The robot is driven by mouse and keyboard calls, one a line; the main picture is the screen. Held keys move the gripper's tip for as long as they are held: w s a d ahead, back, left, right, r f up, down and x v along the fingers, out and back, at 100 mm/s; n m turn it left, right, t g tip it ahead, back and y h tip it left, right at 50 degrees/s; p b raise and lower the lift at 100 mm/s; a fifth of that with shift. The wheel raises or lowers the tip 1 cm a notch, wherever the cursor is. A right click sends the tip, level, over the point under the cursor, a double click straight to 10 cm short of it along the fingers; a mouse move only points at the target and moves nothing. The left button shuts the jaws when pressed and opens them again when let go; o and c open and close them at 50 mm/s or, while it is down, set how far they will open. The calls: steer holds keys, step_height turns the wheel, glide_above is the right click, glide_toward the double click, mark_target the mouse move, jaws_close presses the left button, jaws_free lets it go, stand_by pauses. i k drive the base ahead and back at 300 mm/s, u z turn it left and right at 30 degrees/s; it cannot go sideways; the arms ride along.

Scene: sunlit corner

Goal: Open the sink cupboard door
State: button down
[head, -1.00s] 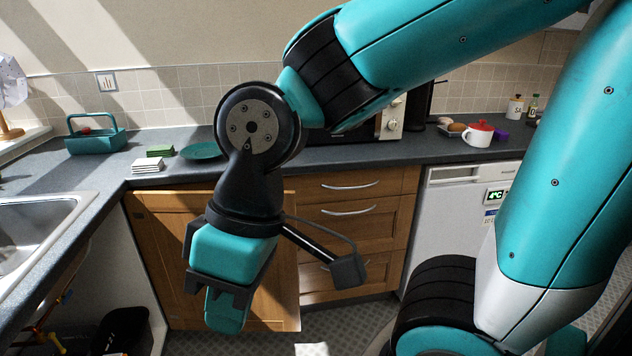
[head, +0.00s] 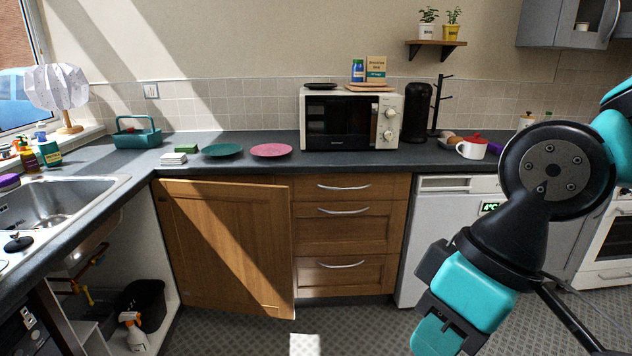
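The wooden sink cupboard door (head: 225,240) stands wide open in the head view. It is swung out to the right of the opening under the sink (head: 75,205), in front of the corner units. The open cupboard shows pipes (head: 88,275), a black bin (head: 142,300) and a white spray bottle (head: 133,332). My gripper (head: 432,335) is at the lower right, in front of the white appliance, well apart from the door. Its fingers point down and are partly hidden by its own body, so I cannot tell its opening.
The drawers (head: 345,238) beside the door are shut. The white appliance (head: 445,245) stands right of them. Plates, a teal basket (head: 137,135) and a microwave (head: 350,118) sit on the counter.

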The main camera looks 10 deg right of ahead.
mark_target(229, 246)
steer(key=z, duration=0.6)
steer(key=i, duration=1.15)
steer(key=z, duration=0.55)
steer(key=i, duration=1.1)
steer(key=u, duration=0.75)
steer(key=i, duration=0.75)
steer(key=u, duration=1.3)
steer(key=i, duration=0.45)
steer(key=u, duration=0.4)
